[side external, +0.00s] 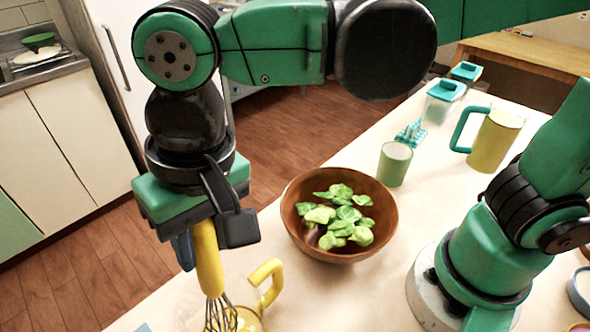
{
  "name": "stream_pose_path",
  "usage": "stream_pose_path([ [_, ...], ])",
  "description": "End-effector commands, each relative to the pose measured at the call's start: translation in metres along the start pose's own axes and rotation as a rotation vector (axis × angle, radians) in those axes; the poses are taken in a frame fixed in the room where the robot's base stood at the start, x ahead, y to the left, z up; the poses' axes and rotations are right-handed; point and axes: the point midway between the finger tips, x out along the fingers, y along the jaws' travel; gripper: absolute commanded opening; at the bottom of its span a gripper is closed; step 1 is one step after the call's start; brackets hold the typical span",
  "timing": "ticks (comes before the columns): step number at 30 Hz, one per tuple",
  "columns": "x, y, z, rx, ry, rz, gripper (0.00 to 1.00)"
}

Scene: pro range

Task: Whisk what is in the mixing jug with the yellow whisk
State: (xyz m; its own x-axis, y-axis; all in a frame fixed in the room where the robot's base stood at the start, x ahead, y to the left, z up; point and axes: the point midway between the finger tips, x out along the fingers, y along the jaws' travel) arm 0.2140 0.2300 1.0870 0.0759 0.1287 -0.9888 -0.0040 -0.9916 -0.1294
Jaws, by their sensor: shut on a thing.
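My gripper (207,243) points down at the lower left of the side view and is shut on the yellow handle of the whisk (207,262). The whisk hangs nearly upright with its wire loops low in the picture, over or inside the mixing jug. The mixing jug (268,284) shows its yellow handle and part of its rim at the bottom edge. Its lower part is cut off by the frame. I cannot tell how deep the wires reach or what the jug holds.
A brown wooden bowl (374,239) with green leaves stands right of the jug. Behind it are a green cup (395,165), a yellow pitcher (492,142) with a teal handle, and teal-lidded containers (441,104). Bare table shows between the bowl and the jug.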

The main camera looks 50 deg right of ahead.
Motion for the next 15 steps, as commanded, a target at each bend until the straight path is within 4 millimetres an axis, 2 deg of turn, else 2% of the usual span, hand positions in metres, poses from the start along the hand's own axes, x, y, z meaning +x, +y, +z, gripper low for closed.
stream_pose_path([
  [9, 0.0, -0.009, 0.017, -0.002, 0.0, 0.0, 0.0],
  [15, -0.001, -0.004, 0.018, 0.001, 0.0, 0.0, 0.0],
])
